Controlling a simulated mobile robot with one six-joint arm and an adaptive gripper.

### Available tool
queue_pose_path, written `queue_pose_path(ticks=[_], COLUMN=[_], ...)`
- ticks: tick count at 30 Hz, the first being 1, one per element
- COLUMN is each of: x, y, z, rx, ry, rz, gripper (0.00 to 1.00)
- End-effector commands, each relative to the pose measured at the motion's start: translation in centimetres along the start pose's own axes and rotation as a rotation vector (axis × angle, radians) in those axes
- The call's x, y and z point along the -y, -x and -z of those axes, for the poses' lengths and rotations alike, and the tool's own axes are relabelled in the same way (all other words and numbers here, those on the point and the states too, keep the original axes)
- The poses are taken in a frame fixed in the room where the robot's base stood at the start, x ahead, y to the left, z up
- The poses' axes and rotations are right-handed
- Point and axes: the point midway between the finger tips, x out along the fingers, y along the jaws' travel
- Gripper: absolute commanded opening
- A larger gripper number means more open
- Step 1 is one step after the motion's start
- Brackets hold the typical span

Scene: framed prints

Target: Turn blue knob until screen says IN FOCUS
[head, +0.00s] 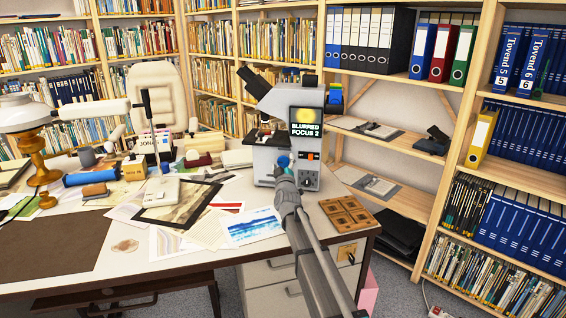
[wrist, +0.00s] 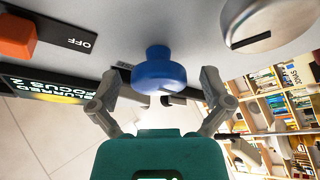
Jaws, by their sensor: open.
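The grey microscope (head: 268,155) stands on the desk, and its screen (head: 306,129) reads "BLURRED FOCUS 2". The screen also shows upside down at the left of the wrist view (wrist: 38,90). The blue knob (wrist: 158,70) sticks out from the microscope's grey face. In the head view the knob (head: 283,161) is small and partly covered by my gripper (head: 284,170). In the wrist view my gripper (wrist: 160,78) is open, with one finger on each side of the knob and a visible gap at both sides.
An orange switch (wrist: 15,36) beside an OFF label and a large grey dial (wrist: 265,22) flank the knob. Papers, a framed print (head: 178,203) and a lamp (head: 30,125) crowd the desk's left. Bookshelves stand behind.

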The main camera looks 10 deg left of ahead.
Motion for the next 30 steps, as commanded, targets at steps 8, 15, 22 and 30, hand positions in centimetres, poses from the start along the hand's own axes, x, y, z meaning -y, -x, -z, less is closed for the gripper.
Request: queue_pose_path(ticks=[8, 15, 22, 30], x=[0.00, 0.01, 0.05, 0.11], y=[0.03, 0.02, 0.00, -0.04], z=[-0.01, -0.01, 0.00, -0.01], rx=[0.000, 0.000, 0.000, 0.000], ry=[0.000, 0.000, -0.002, -0.041], rz=[0.000, 0.000, 0.000, -0.015], gripper=[0.84, 0.40, 0.17, 0.17])
